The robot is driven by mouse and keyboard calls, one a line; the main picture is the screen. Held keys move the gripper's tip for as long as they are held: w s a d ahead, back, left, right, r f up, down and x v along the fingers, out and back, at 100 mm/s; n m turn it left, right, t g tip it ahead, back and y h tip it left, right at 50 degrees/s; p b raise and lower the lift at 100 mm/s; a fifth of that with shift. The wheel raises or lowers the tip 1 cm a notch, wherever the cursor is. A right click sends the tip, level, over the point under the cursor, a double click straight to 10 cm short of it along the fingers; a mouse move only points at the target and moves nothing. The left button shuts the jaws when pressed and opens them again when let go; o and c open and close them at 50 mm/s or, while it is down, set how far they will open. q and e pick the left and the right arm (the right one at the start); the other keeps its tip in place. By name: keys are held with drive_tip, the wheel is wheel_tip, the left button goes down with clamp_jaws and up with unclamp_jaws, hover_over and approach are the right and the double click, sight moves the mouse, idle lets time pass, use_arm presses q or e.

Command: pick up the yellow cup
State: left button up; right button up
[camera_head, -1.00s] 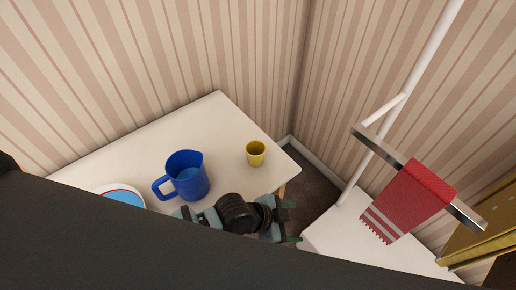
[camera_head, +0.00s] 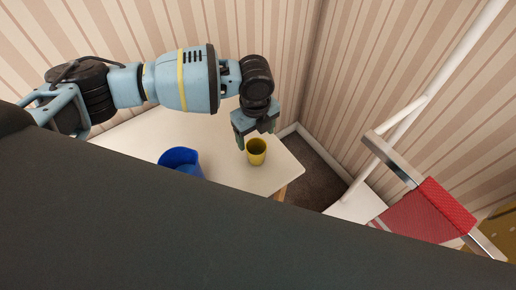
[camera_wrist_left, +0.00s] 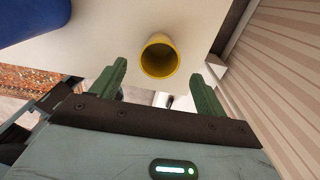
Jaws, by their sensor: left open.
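The yellow cup (camera_head: 256,153) stands upright near the right corner of the white table. My left gripper (camera_head: 257,138) is above and just behind the cup in the head view, with its fingers pointing down. In the left wrist view the cup (camera_wrist_left: 160,57) shows its open rim, centred between and a little beyond the two green fingertips of the left gripper (camera_wrist_left: 158,75). The left gripper is open and empty. I cannot tell whether a finger touches the cup. My right gripper is not in view.
A blue jug (camera_head: 181,160) stands on the white table (camera_head: 222,172), left of the cup, partly hidden by a dark part of mine. Striped walls stand close behind the table. A red cloth (camera_head: 428,212) hangs on a metal bar at the right.

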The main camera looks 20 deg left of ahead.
sight(256, 149)
use_arm(q)
drive_tip(key=shift+s+f, duration=0.1)
drive_tip(key=shift+f, duration=3.75)
drive_tip(key=c, duration=1.1)
drive_tip(key=shift+r, duration=0.15)
